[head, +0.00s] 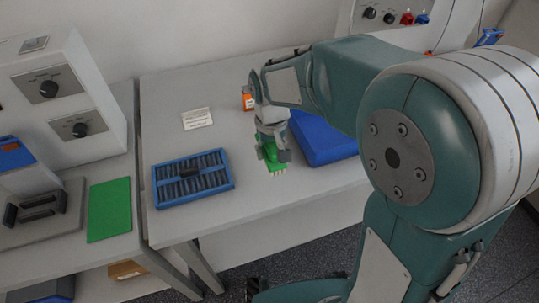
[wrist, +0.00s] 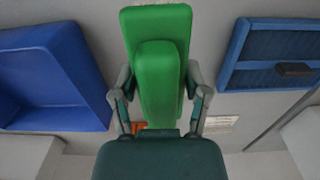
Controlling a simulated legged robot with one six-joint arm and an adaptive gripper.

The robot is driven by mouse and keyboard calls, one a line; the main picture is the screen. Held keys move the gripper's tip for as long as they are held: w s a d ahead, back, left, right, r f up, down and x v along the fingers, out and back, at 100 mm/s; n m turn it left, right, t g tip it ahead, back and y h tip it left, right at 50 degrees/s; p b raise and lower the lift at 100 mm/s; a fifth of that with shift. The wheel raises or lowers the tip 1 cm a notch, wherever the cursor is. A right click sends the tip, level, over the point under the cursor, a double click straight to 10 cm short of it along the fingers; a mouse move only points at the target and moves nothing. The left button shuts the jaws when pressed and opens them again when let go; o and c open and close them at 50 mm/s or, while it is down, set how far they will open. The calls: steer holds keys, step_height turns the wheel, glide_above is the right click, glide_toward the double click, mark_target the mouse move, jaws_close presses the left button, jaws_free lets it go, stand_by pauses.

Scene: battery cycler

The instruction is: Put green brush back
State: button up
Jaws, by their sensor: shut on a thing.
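The green brush (head: 273,158) is in my gripper (head: 272,150), with its pale bristles facing down, between a blue tray and a blue box on the grey table. In the wrist view the brush (wrist: 157,75) fills the middle, with a finger on each side of its handle, and my gripper (wrist: 160,100) is shut on it. Whether the bristles touch the table cannot be told. A green mat (head: 109,210) lies flat and bare on the left table.
A blue slotted tray (head: 228,183) with a dark item on it sits left of the brush. A blue box (head: 325,140) stands close on the right. An orange bottle (head: 248,100) and a white label card (head: 197,118) are behind. A cycler unit (head: 60,65) stands at left.

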steer(key=w+f, duration=0.3)
steer(key=shift+f, duration=0.25)
steer(key=shift+w+f, duration=0.1)
steer(key=shift+f, duration=1.55)
steer(key=shift+f, duration=0.1)
steer(key=o, duration=1.1)
